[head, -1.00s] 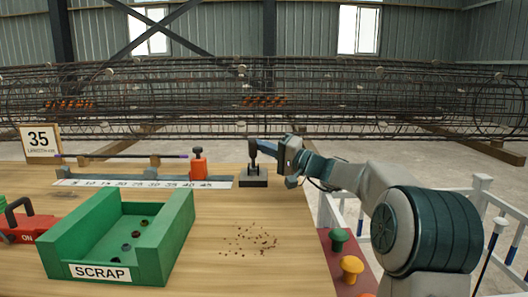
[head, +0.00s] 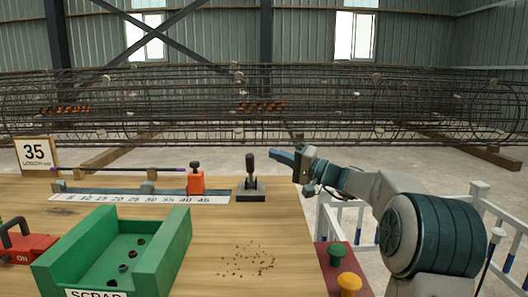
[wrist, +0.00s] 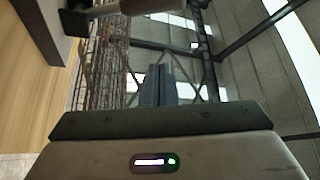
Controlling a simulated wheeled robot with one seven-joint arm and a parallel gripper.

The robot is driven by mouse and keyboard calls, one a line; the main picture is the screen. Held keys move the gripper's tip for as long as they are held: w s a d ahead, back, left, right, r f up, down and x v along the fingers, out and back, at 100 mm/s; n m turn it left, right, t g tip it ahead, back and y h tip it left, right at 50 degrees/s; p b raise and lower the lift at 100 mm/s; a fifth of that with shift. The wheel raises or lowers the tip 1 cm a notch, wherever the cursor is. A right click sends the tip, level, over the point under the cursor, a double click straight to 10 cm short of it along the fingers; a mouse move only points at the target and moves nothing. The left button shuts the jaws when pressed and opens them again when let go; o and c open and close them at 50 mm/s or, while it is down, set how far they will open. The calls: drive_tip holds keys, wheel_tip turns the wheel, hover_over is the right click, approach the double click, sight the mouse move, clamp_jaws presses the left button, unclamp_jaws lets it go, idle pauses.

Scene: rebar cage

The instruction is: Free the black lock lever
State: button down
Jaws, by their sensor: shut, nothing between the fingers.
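The black lock lever (head: 250,172) stands upright on a small grey and black base (head: 251,190) at the table's far right edge. My gripper (head: 273,152) is to the right of the lever's top and slightly above it, apart from it, with its fingers pointing left. The fingers are shut and empty. In the wrist view my gripper (wrist: 157,85) shows closed fingers in the middle. A dark part with a grey block, likely the lever and its base, shows at the upper left of that view.
A ruler (head: 130,198) with an orange stop (head: 196,181) lies left of the lever. A green scrap bin (head: 165,240) stands nearer, with brown bits (head: 248,260) beside it. Green and yellow knobs (head: 348,282) are at the right front. A rebar cage (head: 330,105) spans the back.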

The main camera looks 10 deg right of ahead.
drive_tip(key=v, duration=0.5)
drive_tip(key=shift+s+d+f+p, duration=0.15)
drive_tip(key=shift+s+f+p, duration=0.1)
drive_tip(key=shift+f+p, duration=0.1)
drive_tip(key=s+a+r+n+g+h+p, duration=0.25)
drive_tip(key=s+a+g+h+p, duration=0.45)
drive_tip(key=s+a+p, duration=0.7)
drive_tip(key=s+d+r+g+h+p, duration=0.1)
drive_tip(key=s+d+r+h+p, duration=0.1)
drive_tip(key=s+p, duration=0.4)
drive_tip(key=s+d+r+g+h+p, duration=0.1)
drive_tip(key=s+d+r+h+p, duration=0.1)
drive_tip(key=s+p, duration=0.4)
drive_tip(key=s+d+r+h+p, duration=0.3)
drive_tip(key=s+d+h+p, duration=0.1)
drive_tip(key=s, duration=0.5)
drive_tip(key=shift+s+d+n+g+h+p, duration=0.25)
drive_tip(key=shift+s+n+g+h+p, duration=0.2)
drive_tip(key=shift+p, duration=0.6)
